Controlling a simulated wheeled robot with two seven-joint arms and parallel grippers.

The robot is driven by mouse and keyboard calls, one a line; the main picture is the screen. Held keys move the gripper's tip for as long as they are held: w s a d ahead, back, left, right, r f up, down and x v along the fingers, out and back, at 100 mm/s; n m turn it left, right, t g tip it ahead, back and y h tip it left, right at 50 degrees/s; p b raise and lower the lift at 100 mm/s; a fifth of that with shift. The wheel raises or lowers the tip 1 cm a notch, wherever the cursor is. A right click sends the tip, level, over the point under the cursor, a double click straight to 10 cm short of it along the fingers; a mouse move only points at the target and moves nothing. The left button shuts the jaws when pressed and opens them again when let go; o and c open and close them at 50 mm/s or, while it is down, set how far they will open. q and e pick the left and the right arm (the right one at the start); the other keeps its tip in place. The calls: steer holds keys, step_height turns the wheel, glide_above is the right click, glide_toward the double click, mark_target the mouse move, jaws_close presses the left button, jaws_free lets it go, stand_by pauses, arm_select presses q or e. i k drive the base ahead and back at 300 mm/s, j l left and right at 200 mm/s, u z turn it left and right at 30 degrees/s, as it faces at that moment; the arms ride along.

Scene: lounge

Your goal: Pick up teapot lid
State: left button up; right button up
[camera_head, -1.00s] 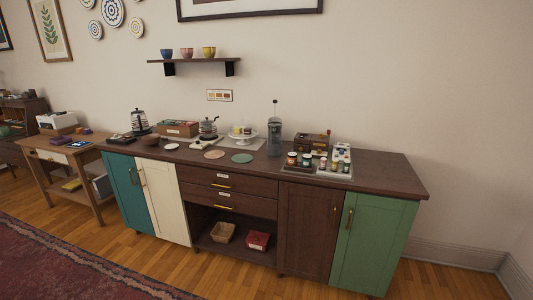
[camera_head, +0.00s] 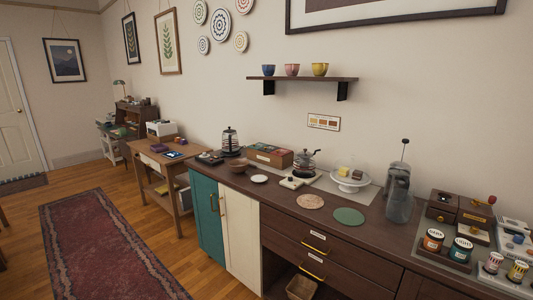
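Two pots stand on the dark wooden counter (camera_head: 285,210). A round pot with a dark lid (camera_head: 304,153) and side handle (camera_head: 318,153) stands behind the middle of the counter. A taller pot with a dark top (camera_head: 230,129) and glass or metal body (camera_head: 230,144) stands near the counter's left end. Each top appears to be in place on its pot. I cannot tell which one is the teapot. Neither of my grippers is in view.
A cake stand (camera_head: 349,183), a French press or similar clear vessel (camera_head: 399,198) and several jars (camera_head: 432,240) stand to the right. Flat round mats (camera_head: 348,216) lie at the front. A shelf (camera_head: 300,79) with cups hangs above. Open floor lies left of the counter (camera_head: 150,225).

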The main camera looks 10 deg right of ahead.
mark_target(305, 153)
steer(key=i+j+z, duration=0.3)
steer(key=z, duration=0.15)
steer(key=i+j+z, duration=0.65)
steer(key=j+z, duration=0.25)
